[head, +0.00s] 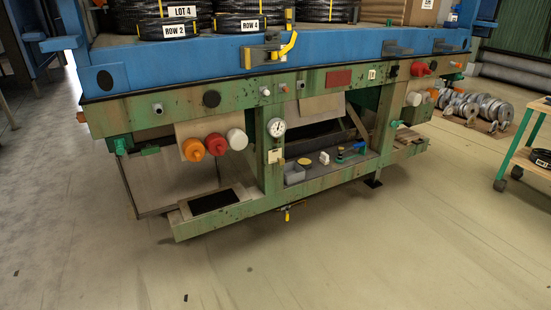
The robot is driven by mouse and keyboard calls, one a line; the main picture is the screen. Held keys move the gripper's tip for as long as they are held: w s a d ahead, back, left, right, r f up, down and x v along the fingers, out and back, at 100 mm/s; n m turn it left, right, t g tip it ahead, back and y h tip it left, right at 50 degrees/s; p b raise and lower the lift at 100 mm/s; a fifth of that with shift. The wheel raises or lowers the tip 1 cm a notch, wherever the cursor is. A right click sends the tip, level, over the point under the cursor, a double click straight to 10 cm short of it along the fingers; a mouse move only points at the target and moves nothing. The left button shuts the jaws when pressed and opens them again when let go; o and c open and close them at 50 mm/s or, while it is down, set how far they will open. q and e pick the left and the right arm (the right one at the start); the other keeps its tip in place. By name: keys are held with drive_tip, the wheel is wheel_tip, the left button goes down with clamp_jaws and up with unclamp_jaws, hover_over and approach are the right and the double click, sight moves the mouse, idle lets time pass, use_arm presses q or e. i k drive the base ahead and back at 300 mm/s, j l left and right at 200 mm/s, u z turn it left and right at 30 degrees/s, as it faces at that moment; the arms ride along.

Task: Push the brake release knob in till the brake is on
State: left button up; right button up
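Several knob-like parts show on the green frame (235,97) under the blue bed; no label marks one as the brake release knob, and I cannot tell which it is. A larger red part (420,68) sticks out near the right end. Lower left, orange (193,149), red (215,143) and white (237,139) round parts stand in a row. How far any is pushed in is not clear. Neither gripper is in view.
Labelled black hose coils (238,22) and a cardboard box (407,11) lie on the blue bed (190,68). A yellow handle (288,44) stands at its edge. A green-framed cart (518,160) is at right, metal rings (485,108) behind.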

sight(281, 161)
drive_tip(key=i+l, duration=1.2)
